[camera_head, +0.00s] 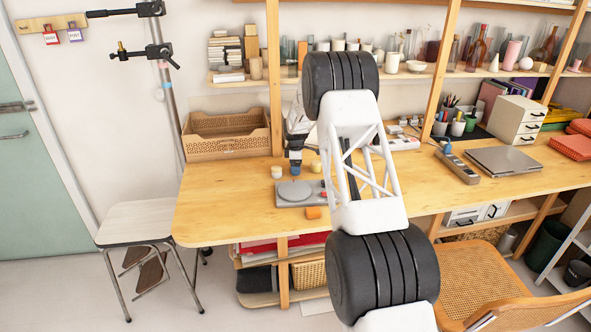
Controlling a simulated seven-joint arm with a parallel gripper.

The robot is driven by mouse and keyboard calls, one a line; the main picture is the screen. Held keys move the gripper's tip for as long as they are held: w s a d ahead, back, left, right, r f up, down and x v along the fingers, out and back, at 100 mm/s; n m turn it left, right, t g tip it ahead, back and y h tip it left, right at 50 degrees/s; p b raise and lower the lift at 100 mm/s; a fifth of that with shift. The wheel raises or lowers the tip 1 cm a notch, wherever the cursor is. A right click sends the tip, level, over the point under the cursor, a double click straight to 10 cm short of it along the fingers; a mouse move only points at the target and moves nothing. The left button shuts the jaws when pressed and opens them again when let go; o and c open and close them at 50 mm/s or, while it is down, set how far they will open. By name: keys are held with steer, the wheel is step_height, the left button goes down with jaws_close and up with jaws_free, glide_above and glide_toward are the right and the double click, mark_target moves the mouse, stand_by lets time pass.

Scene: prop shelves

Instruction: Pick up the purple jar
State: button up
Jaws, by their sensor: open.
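I cannot make out a purple jar for certain. A dark plum-tinted glass vessel (432,51) stands on the wall shelf, too small to identify. My arm fills the middle of the view and hides part of the desk and shelf. Behind it, its far end comes down over the desk, left of the black upper joint. My gripper (295,160) seems to be the small dark part there, open and pointing down, with blue at its lower end. Its fingers are too small to see clearly, and I see nothing held.
White drawers (515,120) and a laptop (502,160) stand right. The desk's left front is clear.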

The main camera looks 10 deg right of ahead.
stand_by(0.5)
steer(key=c, duration=1)
steer(key=shift+r, duration=0.15)
steer(key=shift+r, duration=0.75)
steer(key=shift+s+r, duration=0.2)
steer(key=shift+r, duration=0.3)
steer(key=shift+s+r, duration=0.2)
steer(key=shift+r, duration=0.25)
steer(key=s, duration=0.5)
steer(key=s+r, duration=0.1)
steer(key=s, duration=0.9)
steer(key=shift+s+a+r, duration=0.1)
steer(key=shift+a+r, duration=0.05)
steer(key=shift+a, duration=0.1)
